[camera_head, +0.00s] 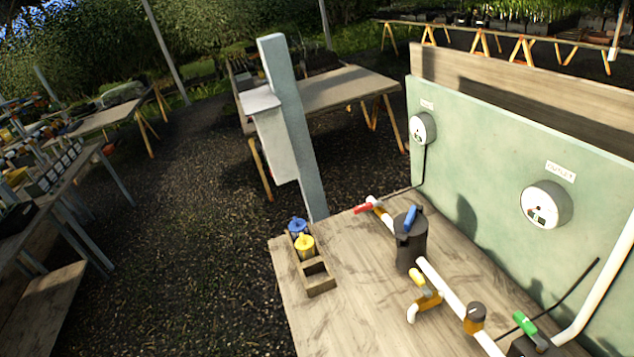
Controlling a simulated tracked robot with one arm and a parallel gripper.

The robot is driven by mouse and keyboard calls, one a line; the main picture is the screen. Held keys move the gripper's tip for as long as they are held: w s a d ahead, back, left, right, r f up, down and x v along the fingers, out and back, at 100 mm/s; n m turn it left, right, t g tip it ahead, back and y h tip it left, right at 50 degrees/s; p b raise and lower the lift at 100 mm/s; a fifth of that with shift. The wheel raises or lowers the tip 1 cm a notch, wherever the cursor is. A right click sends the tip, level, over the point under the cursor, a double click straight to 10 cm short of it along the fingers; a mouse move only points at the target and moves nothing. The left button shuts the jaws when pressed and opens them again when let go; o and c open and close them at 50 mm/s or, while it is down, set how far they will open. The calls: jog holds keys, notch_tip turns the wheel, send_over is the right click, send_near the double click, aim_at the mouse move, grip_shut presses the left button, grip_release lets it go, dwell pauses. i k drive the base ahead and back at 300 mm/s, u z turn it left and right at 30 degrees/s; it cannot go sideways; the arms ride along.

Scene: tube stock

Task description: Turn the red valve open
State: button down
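The red valve (363,208) has a small red lever handle. It sits on a brass-coloured fitting at the far end of a white pipe, on a wooden bench (345,325). The lever points to the left, away from the pipe, and looks crosswise to it. The valve is small in view and nothing covers it. My gripper is not in view, and nothing touches the valve.
Nearer along the pipe stand a dark canister (411,250) with a blue handle, a yellow-handled tap (420,283) and a green handle (524,322). A wooden rack (319,283) holds blue and yellow pieces. A green panel (480,170) with two gauges stands right.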

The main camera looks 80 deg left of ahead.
aim_at(363, 207)
jog(key=z, duration=0.25)
jog(key=i, duration=0.1)
jog(key=u, duration=3.95)
jog(key=i, duration=2.15)
jog(key=z, duration=1.4)
